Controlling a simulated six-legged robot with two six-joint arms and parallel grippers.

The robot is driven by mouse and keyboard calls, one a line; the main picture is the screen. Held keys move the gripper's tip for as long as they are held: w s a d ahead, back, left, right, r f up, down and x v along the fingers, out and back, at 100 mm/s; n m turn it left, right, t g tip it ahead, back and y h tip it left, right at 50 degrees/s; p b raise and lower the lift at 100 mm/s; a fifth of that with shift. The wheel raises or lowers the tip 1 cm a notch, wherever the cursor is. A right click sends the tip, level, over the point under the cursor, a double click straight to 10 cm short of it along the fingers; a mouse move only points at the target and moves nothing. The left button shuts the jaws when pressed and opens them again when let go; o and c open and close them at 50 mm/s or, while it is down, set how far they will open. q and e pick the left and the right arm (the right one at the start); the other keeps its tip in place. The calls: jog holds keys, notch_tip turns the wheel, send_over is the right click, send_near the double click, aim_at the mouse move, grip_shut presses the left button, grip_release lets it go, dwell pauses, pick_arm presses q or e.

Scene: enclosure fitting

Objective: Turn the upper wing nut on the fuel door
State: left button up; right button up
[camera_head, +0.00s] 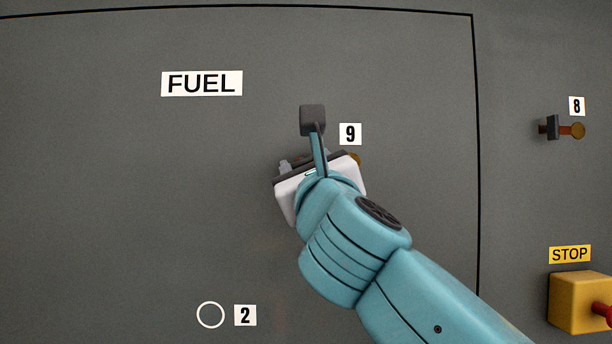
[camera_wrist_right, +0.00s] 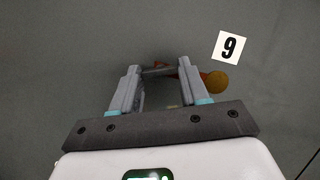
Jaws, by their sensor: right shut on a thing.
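The fuel door is a large grey panel (camera_head: 120,180) with a black outline and a FUEL label (camera_head: 201,83). The fitting beside label 9 is the upper wing nut; its brass round end (camera_head: 356,160) shows just past my right gripper (camera_head: 305,159) in the head view. In the right wrist view, my right gripper (camera_wrist_right: 158,74) is shut on the wing nut, with a finger on each side of its dark part. The reddish stem and brass end (camera_wrist_right: 217,82) stick out to the right of the fingers. In the head view the gripper hides most of the nut. My left gripper is not in view.
Label 9 (camera_head: 350,134) is right of the grip. A white ring (camera_head: 210,315) with label 2 is lower on the door. Right of the door are a similar fitting (camera_head: 571,130) by label 8 and a yellow STOP box (camera_head: 578,300) with a red button.

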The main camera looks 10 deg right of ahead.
jog(key=shift+w+a+f+m+h, duration=0.1)
jog(key=shift+m+h, duration=0.3)
jog(key=shift+m, duration=0.1)
jog(key=o, duration=1.1)
jog(key=shift+c, duration=0.2)
jog(key=d+b+v, duration=0.1)
jog(key=b+v, duration=0.7)
jog(key=v, duration=0.8)
jog(key=shift+a+b, duration=0.3)
jog(key=shift+a, duration=0.05)
